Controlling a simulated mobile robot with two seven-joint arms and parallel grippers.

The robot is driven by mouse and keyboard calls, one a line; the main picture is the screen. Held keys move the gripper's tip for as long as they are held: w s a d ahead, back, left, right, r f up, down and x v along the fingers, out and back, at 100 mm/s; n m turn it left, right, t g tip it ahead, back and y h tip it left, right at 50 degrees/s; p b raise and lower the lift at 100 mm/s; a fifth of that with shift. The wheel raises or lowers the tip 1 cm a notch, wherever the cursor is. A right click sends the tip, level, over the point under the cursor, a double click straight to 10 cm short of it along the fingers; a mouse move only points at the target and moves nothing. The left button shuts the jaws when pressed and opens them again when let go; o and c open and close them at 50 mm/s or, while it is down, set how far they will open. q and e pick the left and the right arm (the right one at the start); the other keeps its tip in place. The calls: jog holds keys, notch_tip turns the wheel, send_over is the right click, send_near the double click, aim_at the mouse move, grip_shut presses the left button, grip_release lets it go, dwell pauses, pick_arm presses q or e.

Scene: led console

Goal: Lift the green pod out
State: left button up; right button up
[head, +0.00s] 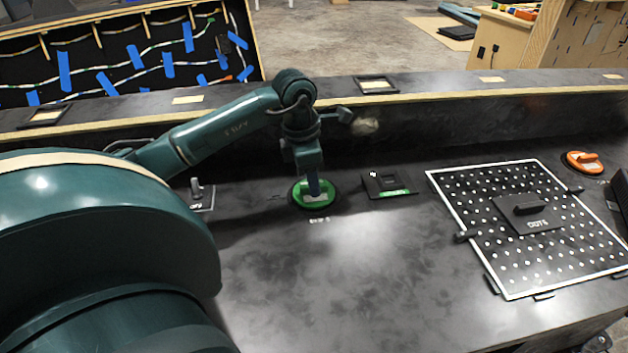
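The green pod (301,196) is a round green disc at the middle of the dark console top. It sits in or over a dark round spot, with small white lettering in front of it. My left gripper (314,192) points straight down over the pod, its tip at the pod's middle. The gripper hides the pod's centre and any handle there. I cannot tell whether the fingers are open or closed on it. The pod looks level. My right gripper is not in view.
Right of the pod is a small black block with a green strip (387,185). A white-framed dotted panel (470,200) with a black handled plate (527,212) fills the right side. An orange pod (583,162) sits beyond it. A raised ledge (440,92) runs behind. The console's front middle is clear.

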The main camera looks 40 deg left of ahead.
pick_arm(q)
jog(key=shift+f, duration=0.2)
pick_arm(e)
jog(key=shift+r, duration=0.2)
pick_arm(q)
jog(key=shift+c, duration=0.6)
grip_shut()
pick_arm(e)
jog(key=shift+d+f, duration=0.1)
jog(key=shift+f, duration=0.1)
